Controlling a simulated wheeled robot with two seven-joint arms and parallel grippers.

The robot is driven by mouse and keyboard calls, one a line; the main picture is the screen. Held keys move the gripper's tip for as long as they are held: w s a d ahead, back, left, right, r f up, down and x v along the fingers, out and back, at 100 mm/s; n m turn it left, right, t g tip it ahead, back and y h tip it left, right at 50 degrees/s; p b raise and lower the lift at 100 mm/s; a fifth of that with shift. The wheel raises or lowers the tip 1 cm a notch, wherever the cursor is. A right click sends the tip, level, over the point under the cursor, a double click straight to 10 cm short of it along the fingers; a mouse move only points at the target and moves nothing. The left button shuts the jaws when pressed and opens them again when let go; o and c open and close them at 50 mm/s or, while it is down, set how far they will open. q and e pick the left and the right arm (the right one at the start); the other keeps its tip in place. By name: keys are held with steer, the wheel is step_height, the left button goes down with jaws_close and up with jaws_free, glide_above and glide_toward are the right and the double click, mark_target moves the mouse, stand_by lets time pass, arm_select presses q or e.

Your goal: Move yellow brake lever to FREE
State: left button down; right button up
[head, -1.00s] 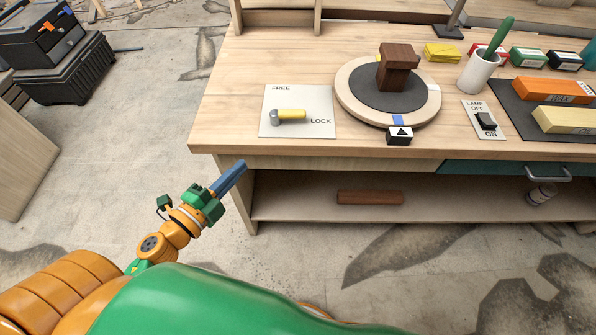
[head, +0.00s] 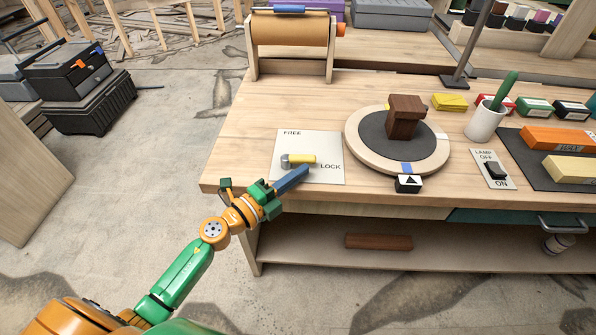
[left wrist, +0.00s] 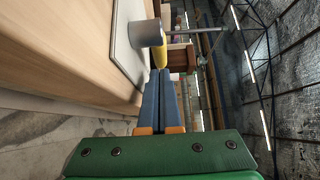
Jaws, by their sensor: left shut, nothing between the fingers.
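The yellow brake lever (head: 302,159) lies on a pale plate (head: 322,176) at the bench's left front, with a grey pivot at its left end. Its yellow end points right, towards the printed word LOCK. FREE is printed at the plate's upper left. My left gripper (head: 304,170) is shut and empty, its blue fingers just in front of the lever in the head view. In the left wrist view the lever (left wrist: 159,54) and its grey pivot (left wrist: 146,33) show beyond the fingertips (left wrist: 163,73). I cannot tell whether they touch. My right gripper is not in view.
A round turntable (head: 440,158) with a dark wooden block (head: 405,116) stands right of the plate. A paper roll (head: 290,30) stands at the back left. The bench's front edge lies under my left wrist.

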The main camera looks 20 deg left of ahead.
arm_select(q)
steer(key=shift+w+a, duration=0.1)
steer(key=shift+w, duration=0.1)
stand_by(0.3)
steer(key=shift+r, duration=0.1)
steer(key=shift+w+n+y+p, duration=0.1)
steer(key=shift+n+y+p, duration=0.2)
steer(key=shift+y+p, duration=0.1)
